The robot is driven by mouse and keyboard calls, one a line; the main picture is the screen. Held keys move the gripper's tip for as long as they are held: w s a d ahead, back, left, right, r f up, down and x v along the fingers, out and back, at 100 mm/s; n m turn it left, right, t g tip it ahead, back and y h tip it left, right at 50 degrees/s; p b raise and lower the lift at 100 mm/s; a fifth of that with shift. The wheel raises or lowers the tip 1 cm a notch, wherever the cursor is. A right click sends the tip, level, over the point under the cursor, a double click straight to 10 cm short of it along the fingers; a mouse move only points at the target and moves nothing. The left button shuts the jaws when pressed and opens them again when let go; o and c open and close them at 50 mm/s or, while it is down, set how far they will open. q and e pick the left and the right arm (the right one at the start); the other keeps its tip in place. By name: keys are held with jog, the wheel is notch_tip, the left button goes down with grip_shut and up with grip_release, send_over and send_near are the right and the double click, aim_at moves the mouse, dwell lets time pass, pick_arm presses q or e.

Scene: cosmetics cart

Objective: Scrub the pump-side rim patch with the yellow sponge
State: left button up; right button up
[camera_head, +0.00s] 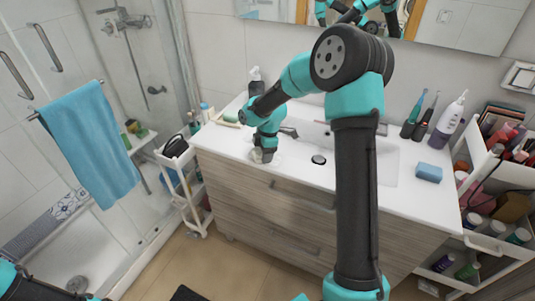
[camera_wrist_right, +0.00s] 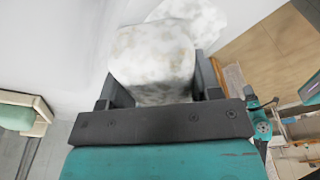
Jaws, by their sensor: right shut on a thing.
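My right gripper (camera_head: 263,156) is low over the counter's front edge, left of the basin. In the right wrist view its jaws (camera_wrist_right: 157,85) are shut on a mottled white and grey block (camera_wrist_right: 152,60). No yellow shows on this block, so I cannot tell its own colour. A whitish, cloudy patch (camera_wrist_right: 203,18) lies just beyond it on the white rim; whether they touch is unclear. A dark pump bottle (camera_head: 256,82) stands behind, at the counter's back left. My left gripper is out of view; only parts of that arm show at the lower left.
A blue sponge (camera_head: 428,173) lies on the counter's right. Toothbrushes in cups (camera_head: 409,129) and a white and purple bottle (camera_head: 447,122) stand at the back right. A soap dish (camera_head: 229,121) sits at the left end. White carts with toiletries flank the vanity (camera_head: 262,190).

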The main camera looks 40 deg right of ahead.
aim_at(276, 162)
jog(key=shift+w+a+f, duration=0.1)
jog(key=shift+w+a, duration=0.3)
jog(key=shift+w, duration=0.3)
jog(key=shift+w+a, duration=0.4)
jog(key=shift+w, duration=0.25)
jog(key=shift+w+a+f, duration=0.1)
jog(key=shift+w+a, duration=0.3)
jog(key=shift+w, duration=0.3)
jog(key=shift+s+d, duration=0.25)
jog(key=shift+s, duration=0.3)
jog(key=shift+s+d, duration=0.25)
jog(key=shift+s, duration=0.25)
jog(key=shift+s+d+r, duration=0.1)
jog(key=shift+s+d, duration=0.3)
jog(key=shift+s, duration=0.2)
jog(key=shift+s+d, duration=0.4)
jog(key=shift+s, duration=0.15)
jog(key=shift+s+d, duration=0.1)
jog(key=shift+s+d+r, duration=0.1)
jog(key=shift+s+d, duration=0.25)
jog(key=shift+s, duration=0.3)
jog(key=shift+s+d+r, duration=0.1)
jog(key=shift+s+d, duration=0.3)
jog(key=shift+s, duration=0.2)
jog(key=shift+s+d, duration=0.35)
jog(key=shift+s, duration=0.3)
